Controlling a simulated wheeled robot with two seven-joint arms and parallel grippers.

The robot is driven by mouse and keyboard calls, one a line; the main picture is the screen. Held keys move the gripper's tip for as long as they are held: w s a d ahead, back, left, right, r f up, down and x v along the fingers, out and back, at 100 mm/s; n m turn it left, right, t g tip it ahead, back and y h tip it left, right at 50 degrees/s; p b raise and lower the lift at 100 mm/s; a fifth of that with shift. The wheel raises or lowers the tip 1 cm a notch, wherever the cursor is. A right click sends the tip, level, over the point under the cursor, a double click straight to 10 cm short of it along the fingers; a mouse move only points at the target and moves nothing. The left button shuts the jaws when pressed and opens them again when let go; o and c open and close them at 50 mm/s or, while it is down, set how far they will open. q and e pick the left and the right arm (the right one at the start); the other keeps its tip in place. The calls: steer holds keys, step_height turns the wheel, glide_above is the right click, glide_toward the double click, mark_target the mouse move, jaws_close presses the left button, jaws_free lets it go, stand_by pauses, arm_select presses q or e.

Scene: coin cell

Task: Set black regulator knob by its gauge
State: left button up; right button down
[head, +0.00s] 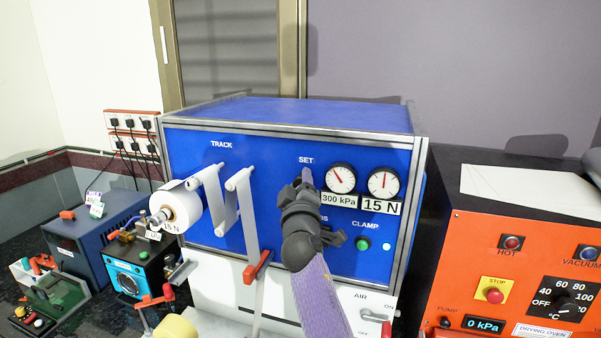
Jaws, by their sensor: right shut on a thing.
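The blue machine panel (280,185) faces me. Its SET label (306,160) stands above the spot where my right gripper (304,182) reaches the panel. My right gripper is shut there, and the black regulator knob is hidden behind it. Two round gauges sit to the right of the gripper. The left gauge (340,178) has a red needle pointing up and left, with a 300 kPa label (339,199) below. The right gauge (383,183) has its needle near straight up, with a 15 N label (381,206) below. My left gripper is not in view.
A white roll (178,205) and a strip over rollers (238,185) are left of my right arm. A green CLAMP button (362,243) is close to the right of the wrist. An orange oven panel (515,270) stands at right. Small devices (95,240) crowd the left bench.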

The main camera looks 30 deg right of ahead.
steer(key=shift+n, duration=0.3)
steer(key=shift+c, duration=2.2)
jaws_free()
steer(key=v, duration=1)
steer(key=shift+b, duration=0.3)
